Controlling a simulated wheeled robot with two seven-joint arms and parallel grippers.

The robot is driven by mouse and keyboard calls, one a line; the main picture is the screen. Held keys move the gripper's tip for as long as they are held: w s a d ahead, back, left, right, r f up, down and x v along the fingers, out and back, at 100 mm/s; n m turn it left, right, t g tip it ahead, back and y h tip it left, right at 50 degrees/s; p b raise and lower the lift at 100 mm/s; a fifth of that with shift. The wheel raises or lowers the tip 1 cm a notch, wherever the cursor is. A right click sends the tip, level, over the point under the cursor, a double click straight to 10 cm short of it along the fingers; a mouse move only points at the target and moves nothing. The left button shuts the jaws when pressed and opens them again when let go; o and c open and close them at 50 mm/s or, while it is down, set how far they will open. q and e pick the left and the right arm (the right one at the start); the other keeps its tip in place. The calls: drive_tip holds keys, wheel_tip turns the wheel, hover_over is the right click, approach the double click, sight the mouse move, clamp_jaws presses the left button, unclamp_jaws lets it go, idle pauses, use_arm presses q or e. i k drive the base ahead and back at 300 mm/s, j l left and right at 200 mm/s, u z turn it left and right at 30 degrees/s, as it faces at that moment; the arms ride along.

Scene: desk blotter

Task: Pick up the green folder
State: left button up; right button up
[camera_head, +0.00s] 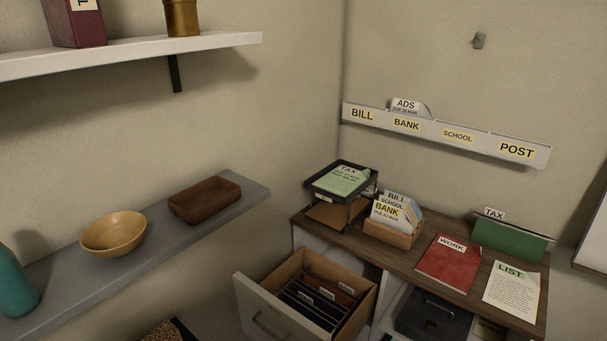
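A green folder (510,242) with a white tab reading TAX stands upright at the back right of the wooden cabinet top (405,259), near the wall. It seems to sit in a dark holder. A light green sheet (341,181), also marked TAX, lies in the upper level of a black tray (316,186) at the cabinet's left end. Neither of my grippers is in view.
A red WORK folder (449,264) and a white LIST sheet (512,292) lie in front of the green folder. A wooden card box (388,235) stands left of them. An open drawer (262,308) juts out at the lower left. A labelled wall rack (437,132) hangs above.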

sight(491, 230)
drive_tip(key=z, duration=1.25)
